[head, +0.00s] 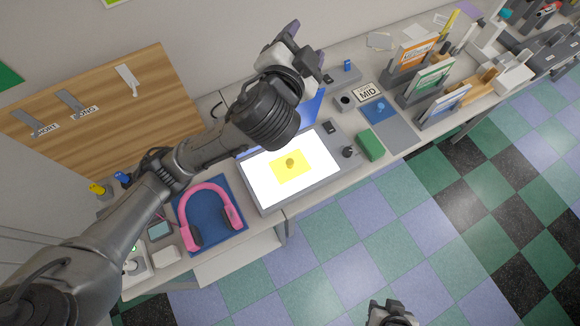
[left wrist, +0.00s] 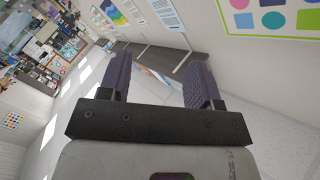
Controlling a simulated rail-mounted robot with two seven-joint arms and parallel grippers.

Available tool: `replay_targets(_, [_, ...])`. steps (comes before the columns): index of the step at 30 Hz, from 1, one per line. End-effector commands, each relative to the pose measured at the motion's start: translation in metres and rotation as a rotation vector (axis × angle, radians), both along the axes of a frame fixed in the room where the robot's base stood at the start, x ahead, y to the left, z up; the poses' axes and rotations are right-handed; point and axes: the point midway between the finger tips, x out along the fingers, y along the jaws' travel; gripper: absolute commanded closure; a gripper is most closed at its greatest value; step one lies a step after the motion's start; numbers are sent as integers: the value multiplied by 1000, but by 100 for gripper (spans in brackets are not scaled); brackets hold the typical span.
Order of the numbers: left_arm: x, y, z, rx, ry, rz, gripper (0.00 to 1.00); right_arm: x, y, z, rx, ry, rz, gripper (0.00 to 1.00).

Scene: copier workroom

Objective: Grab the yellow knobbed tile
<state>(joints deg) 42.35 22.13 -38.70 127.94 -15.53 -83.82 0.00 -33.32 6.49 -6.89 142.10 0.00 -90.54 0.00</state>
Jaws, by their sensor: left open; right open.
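The yellow knobbed tile (head: 298,166) lies flat on the bright white panel of the copier (head: 258,195). Its round knob (head: 290,162) stands up near its middle. My left gripper (head: 284,42) is raised above the back of the counter, up and apart from the tile, pointing away from it. In the left wrist view my left gripper (left wrist: 152,85) is open, with nothing between its two dark fingers. My right gripper (head: 390,312) is at the bottom edge over the floor, partly cut off, far from the tile and open.
A pink headset (head: 185,215) on a blue mat (head: 212,213) lies left of the copier. A green block (head: 370,145) and a black knob (head: 348,152) are to its right. The floor in front is clear.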

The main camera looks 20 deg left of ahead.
Motion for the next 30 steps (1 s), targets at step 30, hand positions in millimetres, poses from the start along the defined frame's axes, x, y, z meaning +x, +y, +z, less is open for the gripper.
replay_targets(30, [15, -104, -265, -2088, 1329, 1087, 42, 1, -2, -17, -6, -2, 4, 57])
